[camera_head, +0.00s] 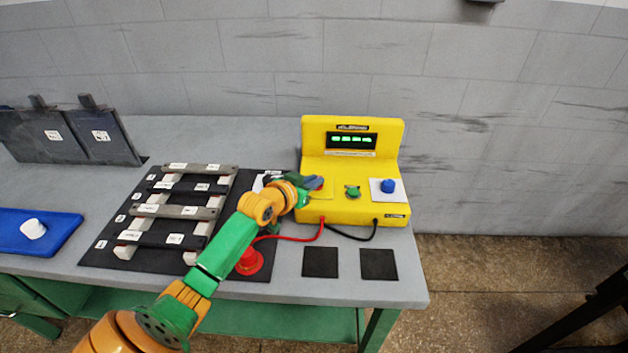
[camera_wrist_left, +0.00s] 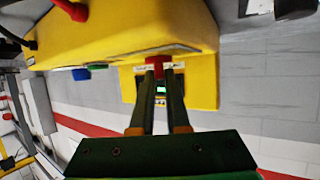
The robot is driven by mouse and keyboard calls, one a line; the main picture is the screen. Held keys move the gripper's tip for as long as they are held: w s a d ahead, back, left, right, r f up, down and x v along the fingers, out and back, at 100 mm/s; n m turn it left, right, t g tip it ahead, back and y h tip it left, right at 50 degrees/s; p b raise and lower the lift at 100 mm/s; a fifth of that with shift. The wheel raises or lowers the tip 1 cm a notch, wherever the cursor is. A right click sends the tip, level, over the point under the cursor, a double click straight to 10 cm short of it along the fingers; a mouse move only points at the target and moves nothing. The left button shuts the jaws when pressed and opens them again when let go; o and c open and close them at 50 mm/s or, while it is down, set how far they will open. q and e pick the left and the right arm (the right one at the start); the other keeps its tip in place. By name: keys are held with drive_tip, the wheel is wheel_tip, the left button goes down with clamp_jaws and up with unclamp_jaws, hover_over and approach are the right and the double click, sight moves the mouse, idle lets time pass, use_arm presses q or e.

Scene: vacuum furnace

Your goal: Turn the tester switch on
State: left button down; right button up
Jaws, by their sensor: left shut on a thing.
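The yellow tester (camera_head: 352,208) stands at the right end of the grey table, with its display (camera_head: 351,140) lit in green digits. My left gripper (camera_head: 314,183) reaches the left part of the tester's front panel. In the left wrist view its two fingers (camera_wrist_left: 156,78) are closed together at a red switch (camera_wrist_left: 156,63) and grip it. The fingers partly hide the switch, so its exact position is hard to tell. A green knob (camera_head: 352,191) and a blue knob (camera_head: 388,186) sit to the right on the same panel. My right gripper is not in view.
Red (camera_head: 290,239) and black (camera_head: 350,236) leads run from the tester's front. A rack of grey and black bars (camera_head: 180,206) lies to the left on a dark mat. Two black squares (camera_head: 320,262) mark the table in front. A blue tray (camera_head: 62,236) is far left.

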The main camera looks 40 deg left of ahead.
use_arm(q)
drive_tip(key=shift+h, duration=0.3)
drive_tip(key=c, duration=1.1)
unclamp_jaws()
drive_tip(key=shift+o, duration=1)
drive_tip(key=shift+w, duration=0.15)
drive_tip(key=v, duration=0.7)
drive_tip(key=shift+a, duration=0.1)
